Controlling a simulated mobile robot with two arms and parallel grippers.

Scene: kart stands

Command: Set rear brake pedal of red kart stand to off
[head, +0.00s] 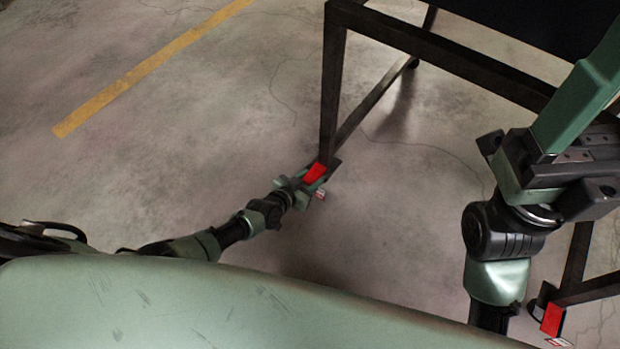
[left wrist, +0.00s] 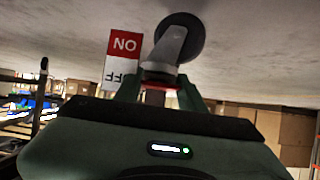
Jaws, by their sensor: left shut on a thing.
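The kart stand is a dark metal frame (head: 333,90) on the floor, with a red pedal (head: 315,172) at the foot of its near left leg. My left gripper (head: 312,181) is shut on this pedal, low by the floor. In the left wrist view, which is upside down, the gripper's fingers (left wrist: 160,98) close around the red pedal beside a caster wheel (left wrist: 180,38). A label (left wrist: 122,58) with a red ON and a white OFF half stands beside it. The pedal's exact angle is hidden by the fingers. My right arm shows at the right, but its fingertips are out of view.
A second red pedal (head: 552,320) sits at another leg foot, bottom right, below my right arm. A yellow floor line (head: 150,70) runs at the upper left. The floor left of the stand is clear. Cardboard boxes (left wrist: 265,125) and shelving stand in the background.

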